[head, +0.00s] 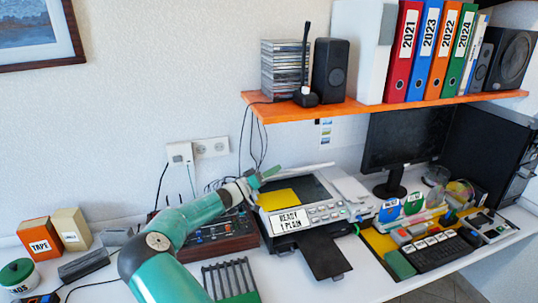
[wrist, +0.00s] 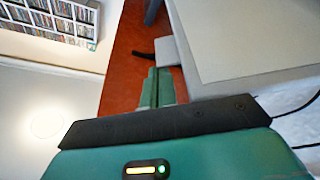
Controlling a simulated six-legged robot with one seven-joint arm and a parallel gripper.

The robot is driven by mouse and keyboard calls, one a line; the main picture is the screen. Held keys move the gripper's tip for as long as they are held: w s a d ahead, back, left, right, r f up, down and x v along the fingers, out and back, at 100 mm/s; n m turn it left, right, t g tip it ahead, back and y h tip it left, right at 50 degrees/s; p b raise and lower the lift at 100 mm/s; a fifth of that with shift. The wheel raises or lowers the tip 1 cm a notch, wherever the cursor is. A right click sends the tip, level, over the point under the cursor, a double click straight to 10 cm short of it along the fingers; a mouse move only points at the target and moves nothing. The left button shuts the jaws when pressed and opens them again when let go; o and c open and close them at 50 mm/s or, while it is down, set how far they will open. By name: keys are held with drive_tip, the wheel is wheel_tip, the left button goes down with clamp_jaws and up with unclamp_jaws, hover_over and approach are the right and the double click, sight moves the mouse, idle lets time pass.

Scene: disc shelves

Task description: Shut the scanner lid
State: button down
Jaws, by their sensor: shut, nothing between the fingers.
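The scanner (head: 330,212) stands on the desk in the middle of the head view, with a "READY 1 PLAIN" label on its front. Its dark glass shows, with a yellow sheet (head: 284,198) on it. The lid (head: 305,169) is raised and appears as a thin pale strip behind the glass. My gripper (head: 270,172) is shut and empty at the lid's left end; I cannot tell whether it touches. In the wrist view the green fingers (wrist: 158,88) are together, beside a large pale panel (wrist: 240,40) that looks like the lid.
An orange shelf (head: 300,110) with binders, speakers and discs hangs above the scanner. A brown device with knobs (head: 222,237) stands left of it, under my arm. A monitor (head: 405,140) and crowded console (head: 440,250) are to the right.

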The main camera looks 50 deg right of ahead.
drive_tip(key=s+f+m, duration=0.1)
drive_tip(key=f, duration=0.1)
drive_tip(key=s+a+f+m+g, duration=0.1)
drive_tip(key=f, duration=0.2)
drive_tip(key=s+a+f+m, duration=0.1)
drive_tip(key=f+m, duration=0.1)
drive_tip(key=shift+s+f+g, duration=0.2)
drive_tip(key=shift+s+g, duration=0.2)
drive_tip(key=shift+s+a+f, duration=0.15)
drive_tip(key=shift+f, duration=0.5)
drive_tip(key=v, duration=1.3)
drive_tip(key=shift+a+f, duration=0.15)
drive_tip(key=shift+a, duration=0.2)
